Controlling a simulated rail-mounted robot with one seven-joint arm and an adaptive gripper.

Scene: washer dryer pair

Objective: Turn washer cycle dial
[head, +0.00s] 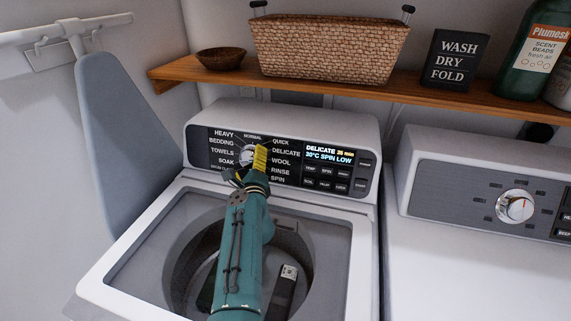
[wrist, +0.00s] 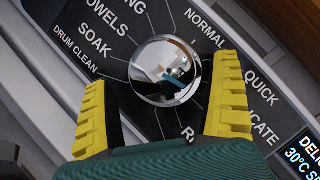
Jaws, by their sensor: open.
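The washer cycle dial is a round chrome knob (wrist: 165,70) on the dark control panel (head: 285,158) of the left machine. In the wrist view it sits between the two yellow fingers of my gripper (wrist: 165,105), which are open, with gaps visible on both sides. In the head view my gripper (head: 253,164) is in front of the dial and hides much of it. Cycle names ring the dial, such as NORMAL, QUICK, SOAK and DRUM CLEAN.
The washer's open drum (head: 190,240) lies below my arm. A dryer (head: 450,260) with its own dial (head: 515,207) stands to the right. A wooden shelf (head: 225,76) with a wicker basket (head: 330,46) runs above. An ironing board (head: 120,140) leans at the left.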

